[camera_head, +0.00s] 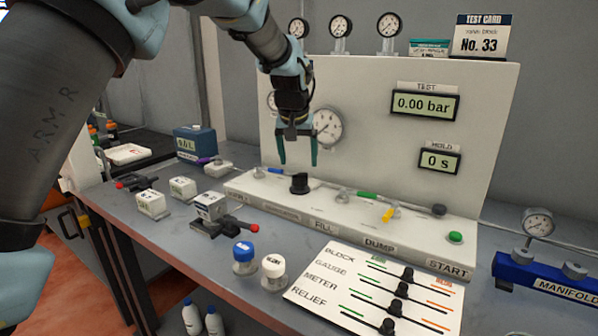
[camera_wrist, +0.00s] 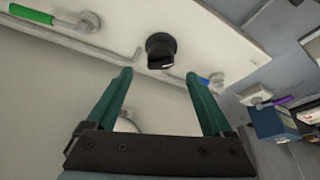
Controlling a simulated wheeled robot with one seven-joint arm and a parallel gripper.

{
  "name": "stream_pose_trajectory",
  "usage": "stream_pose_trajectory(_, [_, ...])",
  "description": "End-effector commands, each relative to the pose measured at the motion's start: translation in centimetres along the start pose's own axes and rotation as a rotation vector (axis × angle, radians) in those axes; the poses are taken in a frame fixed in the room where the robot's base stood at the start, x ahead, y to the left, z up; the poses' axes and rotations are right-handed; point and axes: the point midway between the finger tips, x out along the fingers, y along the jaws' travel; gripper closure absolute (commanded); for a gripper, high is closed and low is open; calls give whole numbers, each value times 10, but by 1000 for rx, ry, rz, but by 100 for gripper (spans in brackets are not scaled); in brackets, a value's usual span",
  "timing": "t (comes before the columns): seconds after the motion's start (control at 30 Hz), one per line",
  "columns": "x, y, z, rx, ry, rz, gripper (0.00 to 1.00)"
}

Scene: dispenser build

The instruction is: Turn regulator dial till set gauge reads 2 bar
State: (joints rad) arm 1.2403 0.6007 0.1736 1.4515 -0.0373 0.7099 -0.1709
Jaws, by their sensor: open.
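The black regulator dial (camera_head: 299,183) stands on the sloped front ledge of the white test panel. It also shows in the wrist view (camera_wrist: 160,50), beyond and between my fingertips. My gripper (camera_head: 298,164) is open and empty, with its green fingers pointing down above the dial; in the wrist view its fingers (camera_wrist: 158,75) are spread and apart from the dial. A round gauge (camera_head: 327,127) on the panel is just behind my gripper. Its needle reading is too small to tell. Another gauge to its left is partly hidden by my gripper.
A blue-handled valve (camera_head: 276,171) is left of the dial and a green-handled valve (camera_head: 366,196) right of it. A yellow handle (camera_head: 388,215) stands farther right. The test display (camera_head: 425,103) reads 0.00 bar. Blocks, two capped bottles and a slider board (camera_head: 370,290) occupy the bench in front.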

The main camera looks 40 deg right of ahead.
Motion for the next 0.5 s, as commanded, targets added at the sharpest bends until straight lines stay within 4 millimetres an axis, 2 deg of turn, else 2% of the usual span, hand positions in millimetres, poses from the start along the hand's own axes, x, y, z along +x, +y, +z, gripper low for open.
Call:
stream_pose_trajectory(0.23, [42, -1, 0, 1, -4, -1, 14])
stream_pose_trajectory(0.5, [62, -1, 0, 0, 0, 0, 14])
